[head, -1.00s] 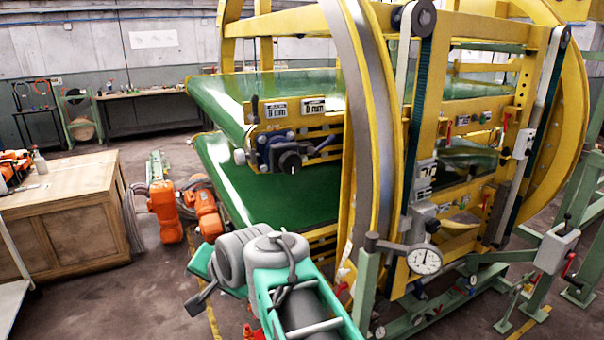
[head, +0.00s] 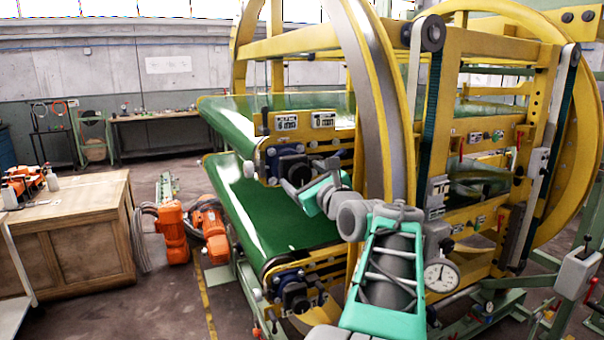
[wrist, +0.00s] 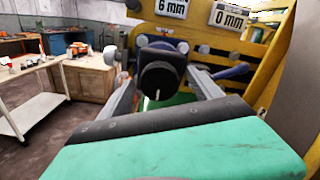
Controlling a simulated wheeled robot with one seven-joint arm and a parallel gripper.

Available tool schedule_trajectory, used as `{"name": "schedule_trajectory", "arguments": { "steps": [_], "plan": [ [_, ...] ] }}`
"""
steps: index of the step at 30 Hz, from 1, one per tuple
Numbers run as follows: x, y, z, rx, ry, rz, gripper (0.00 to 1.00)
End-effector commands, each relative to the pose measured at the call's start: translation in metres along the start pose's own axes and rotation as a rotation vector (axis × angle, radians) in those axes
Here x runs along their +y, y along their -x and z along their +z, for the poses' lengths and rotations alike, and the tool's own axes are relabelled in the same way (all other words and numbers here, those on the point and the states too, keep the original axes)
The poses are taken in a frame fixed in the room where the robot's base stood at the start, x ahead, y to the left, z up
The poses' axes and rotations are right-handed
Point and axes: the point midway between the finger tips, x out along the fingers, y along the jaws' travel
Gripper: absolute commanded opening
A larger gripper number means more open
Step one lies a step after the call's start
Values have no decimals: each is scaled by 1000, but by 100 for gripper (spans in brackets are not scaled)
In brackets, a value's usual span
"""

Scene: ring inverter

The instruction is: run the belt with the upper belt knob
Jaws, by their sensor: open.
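The upper belt knob (head: 296,168) is a black knob on the machine's yellow side frame, below two display plates. In the head view my gripper covers part of it. In the wrist view the knob (wrist: 159,79) is near the middle, round and dark with a white mark on its face. My gripper (wrist: 162,88) is open, with one grey finger to the left of the knob and one to the right. I cannot tell how deep the knob lies between the fingers or whether they touch it. In the head view my gripper (head: 298,186) is close in front of the knob.
The display plates (wrist: 200,14) read 6 mm and 0 mm. A similar lower knob (head: 300,298) sits on the lower belt (head: 250,215). A wooden cabinet (head: 65,240) and orange motors (head: 190,230) are at left.

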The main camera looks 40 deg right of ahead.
Motion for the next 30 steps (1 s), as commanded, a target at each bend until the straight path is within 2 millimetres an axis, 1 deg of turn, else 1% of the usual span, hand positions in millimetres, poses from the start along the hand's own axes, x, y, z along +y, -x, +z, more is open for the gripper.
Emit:
{"name": "schedule_trajectory", "arguments": {
  "steps": [1, 3, 9, 10, 30],
  "plan": [
    [1, -5, 1, -1, 0, 2, 74],
    [1, -8, 0, 0, 1, 2, 74],
    [1, -8, 0, 1, 2, 0, 74],
    [1, -8, 0, 1, 2, 0, 72],
    [1, -8, 0, 1, 2, 0, 18]
  ]
}}
